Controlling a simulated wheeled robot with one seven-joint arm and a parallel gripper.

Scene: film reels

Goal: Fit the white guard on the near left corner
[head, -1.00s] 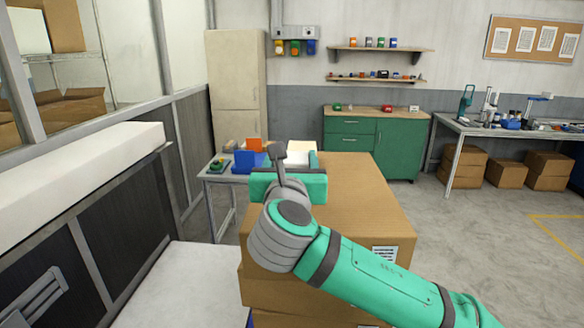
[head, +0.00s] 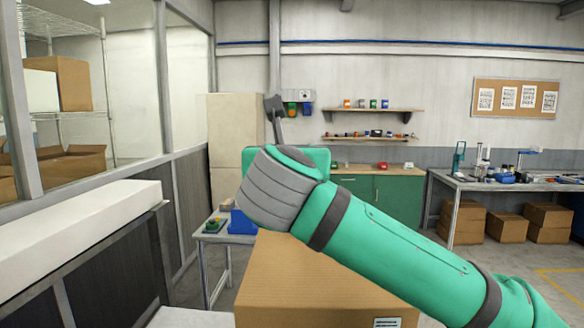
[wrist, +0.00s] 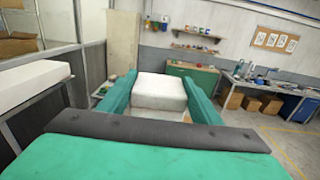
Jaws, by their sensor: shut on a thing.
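The white guard (wrist: 160,92) is a pale block between the two green fingers of my gripper (wrist: 159,80) in the wrist view. The gripper is shut on it, and the guard looks roughly level. In the head view my wrist and arm hide the guard and the fingertips; only a green part of the gripper shows behind the grey joint. The brown cardboard carton (head: 320,285) stands below my arm in the head view. Its top is partly covered by the arm, and its near left corner is low in the picture. The gripper is held above the carton's level.
A small grey table (head: 226,238) with a blue holder (head: 241,222) stands behind the carton to the left. A long white block (head: 80,232) lies on a dark partition at left. A green cabinet (head: 395,200) stands at the back wall. Open floor lies to the right.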

